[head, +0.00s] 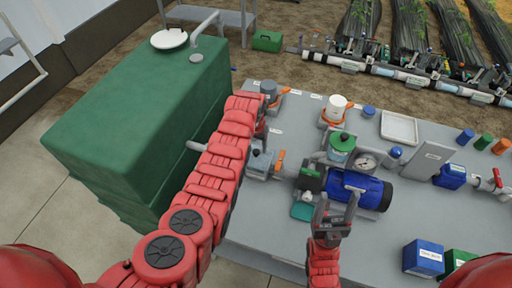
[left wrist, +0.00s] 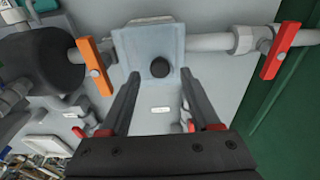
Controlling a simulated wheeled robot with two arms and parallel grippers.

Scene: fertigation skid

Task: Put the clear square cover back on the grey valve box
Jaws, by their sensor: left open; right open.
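The grey valve box (head: 260,166) stands in the pipe line on the grey bench, left of the pump, with an orange handle at its right. In the left wrist view, the pale, see-through square cover (left wrist: 138,46) with a dark round knob (left wrist: 160,68) lies over the box. I cannot tell whether it sits flush. My left gripper (left wrist: 160,80) is open, its fingertips on either side of the knob and apart from it. In the head view, my left arm partly hides this area. My right gripper (head: 335,203) is open and empty in front of the blue pump.
The green tank (head: 140,125) stands left of the bench. The blue pump (head: 358,190), a green-lidded filter (head: 342,146) and a gauge (head: 365,162) are right of the box. A white tray (head: 399,128) lies further back. Orange (left wrist: 93,62) and red (left wrist: 281,50) handles flank the box.

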